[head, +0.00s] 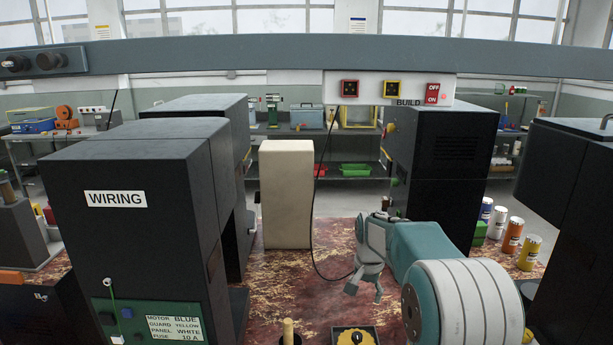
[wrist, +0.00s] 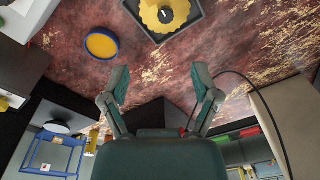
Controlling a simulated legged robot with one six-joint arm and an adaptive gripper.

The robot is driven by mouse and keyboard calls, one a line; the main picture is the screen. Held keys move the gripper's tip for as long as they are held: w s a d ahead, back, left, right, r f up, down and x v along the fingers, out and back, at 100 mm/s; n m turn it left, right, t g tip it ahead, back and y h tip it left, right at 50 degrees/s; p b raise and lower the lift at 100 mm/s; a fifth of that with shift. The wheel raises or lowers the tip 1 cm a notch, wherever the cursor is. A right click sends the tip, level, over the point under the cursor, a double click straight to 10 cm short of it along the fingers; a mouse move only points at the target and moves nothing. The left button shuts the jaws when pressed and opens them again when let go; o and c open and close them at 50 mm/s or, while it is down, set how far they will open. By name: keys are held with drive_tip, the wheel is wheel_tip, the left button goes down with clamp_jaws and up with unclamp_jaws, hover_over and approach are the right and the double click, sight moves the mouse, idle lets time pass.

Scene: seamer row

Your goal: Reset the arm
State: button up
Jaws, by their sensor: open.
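My gripper (head: 366,290) is at the end of my teal and white arm, right of centre in the head view. It points down over a worn red bench top (head: 290,290). In the wrist view the two fingers of my gripper (wrist: 161,84) are spread apart with nothing between them. A yellow dial in a dark square frame (head: 355,337) is at the bottom of the head view, nearer than my gripper. The yellow dial also shows at the top of the wrist view (wrist: 165,12).
A black WIRING cabinet (head: 125,200) stands left, and a black BUILD cabinet (head: 445,150) stands behind my arm. A cream block (head: 286,195) stands at the back. A grey beam (head: 300,52) crosses above. A thin black cable (head: 314,225) hangs close to my gripper. Several cans (head: 512,235) stand right.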

drive_tip(key=s+r+n+t, duration=0.2)
drive_tip(key=s+r+n, duration=0.1)
drive_tip(key=s+r, duration=1.2)
drive_tip(key=s+f+n+t, duration=0.2)
drive_tip(key=s+f+n, duration=0.1)
drive_tip(key=s, duration=1.7)
drive_tip(key=shift+s+d+t, duration=0.15)
drive_tip(key=shift+s+t, duration=0.1)
drive_tip(key=shift+t, duration=0.15)
drive_tip(key=shift+f, duration=0.1)
